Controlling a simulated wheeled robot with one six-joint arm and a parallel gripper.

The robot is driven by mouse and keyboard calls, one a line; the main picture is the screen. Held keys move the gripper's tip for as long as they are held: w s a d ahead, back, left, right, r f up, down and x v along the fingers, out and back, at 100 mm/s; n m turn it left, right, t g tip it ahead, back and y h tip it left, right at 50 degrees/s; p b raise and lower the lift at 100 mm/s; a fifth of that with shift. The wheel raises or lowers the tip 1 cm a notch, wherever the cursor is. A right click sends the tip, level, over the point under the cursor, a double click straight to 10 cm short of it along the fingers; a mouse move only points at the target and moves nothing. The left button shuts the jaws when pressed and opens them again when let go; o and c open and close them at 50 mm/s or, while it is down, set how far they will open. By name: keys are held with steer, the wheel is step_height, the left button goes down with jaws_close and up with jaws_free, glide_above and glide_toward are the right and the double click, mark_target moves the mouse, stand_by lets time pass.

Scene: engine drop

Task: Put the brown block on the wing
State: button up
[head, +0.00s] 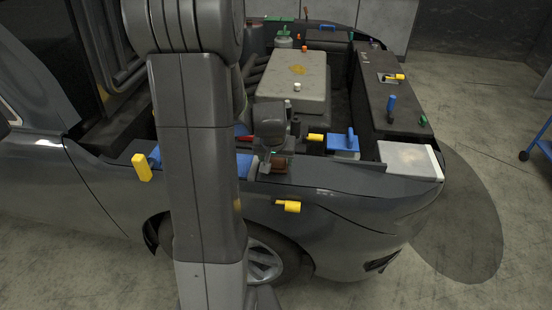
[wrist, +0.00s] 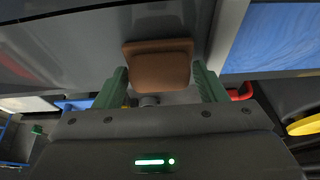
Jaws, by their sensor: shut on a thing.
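The brown block (head: 281,164) is at the inner edge of the car's grey wing (head: 325,208) in the head view, small and partly hidden by my gripper (head: 274,161). In the wrist view the brown block (wrist: 158,70) sits between the two green fingers of my gripper, which is shut on it. The wing (wrist: 70,40) fills the upper left of the wrist view. I cannot tell whether the block touches the wing or hangs just above it.
A blue surface (wrist: 272,38) lies beside the gripper in the wrist view. Yellow pieces (head: 289,206) stick to the wing's side, and a blue-handled block (head: 344,143) and a pale panel (head: 405,158) lie to the right. The wing's top right of the gripper looks clear.

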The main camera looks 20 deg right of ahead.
steer(key=shift+f, duration=0.1)
steer(key=o, duration=0.7)
steer(key=shift+o, duration=0.2)
steer(key=shift+s+r, duration=0.1)
steer(key=shift+r, duration=0.55)
steer(key=v, duration=1.1)
steer(key=shift+a, duration=0.1)
